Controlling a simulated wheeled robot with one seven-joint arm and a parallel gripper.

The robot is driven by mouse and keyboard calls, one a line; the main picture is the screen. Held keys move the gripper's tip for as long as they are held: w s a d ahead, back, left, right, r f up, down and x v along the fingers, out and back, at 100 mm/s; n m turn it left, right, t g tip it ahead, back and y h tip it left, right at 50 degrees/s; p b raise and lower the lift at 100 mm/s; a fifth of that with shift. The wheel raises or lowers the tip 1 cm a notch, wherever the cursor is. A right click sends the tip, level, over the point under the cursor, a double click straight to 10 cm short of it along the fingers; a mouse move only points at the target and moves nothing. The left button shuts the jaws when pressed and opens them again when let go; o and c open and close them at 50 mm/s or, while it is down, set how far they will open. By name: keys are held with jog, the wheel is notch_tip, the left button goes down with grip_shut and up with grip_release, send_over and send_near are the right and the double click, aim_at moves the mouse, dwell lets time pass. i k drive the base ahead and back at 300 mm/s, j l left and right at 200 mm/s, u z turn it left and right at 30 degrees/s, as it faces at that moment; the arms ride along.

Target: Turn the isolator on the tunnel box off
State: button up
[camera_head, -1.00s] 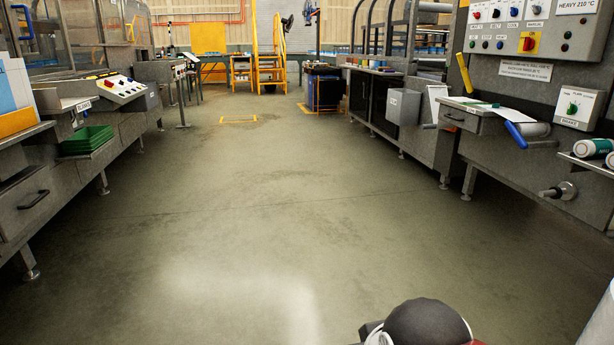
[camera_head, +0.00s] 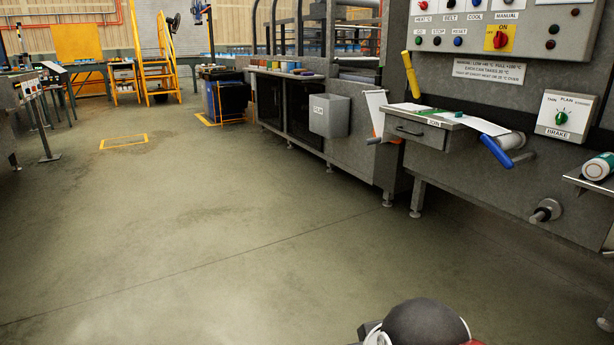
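A grey control box (camera_head: 575,50) is at the upper right, its top cut off by the picture edge. It has small labels reading HEAT, BELT, COOL and MANUAL. On its front is a red rotary switch (camera_head: 499,39) on a yellow plate, with ON readable above the knob. This looks like the isolator; no other such switch shows. My gripper is not in view. A dark rounded part, likely of my own arm, shows at the bottom edge, well apart from the box.
Below the box is a bench with a drawer (camera_head: 415,132), a blue-handled roller (camera_head: 497,152) and a brake dial (camera_head: 562,118). A metal knob (camera_head: 546,211) sticks out lower down. A grey bin (camera_head: 329,116) hangs farther back. The floor (camera_head: 200,230) at left and middle is clear.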

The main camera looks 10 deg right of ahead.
aim_at(500, 40)
jog(key=i+l+z, duration=0.1)
jog(key=i+z, duration=0.25)
jog(key=i+l+z, duration=0.1)
jog(key=i+z, duration=0.45)
jog(key=z, duration=0.15)
jog(key=i+l+u, duration=0.1)
jog(key=i+l, duration=0.15)
jog(key=i, duration=0.15)
jog(key=i+l, duration=0.35)
jog(key=i+j+u, duration=0.05)
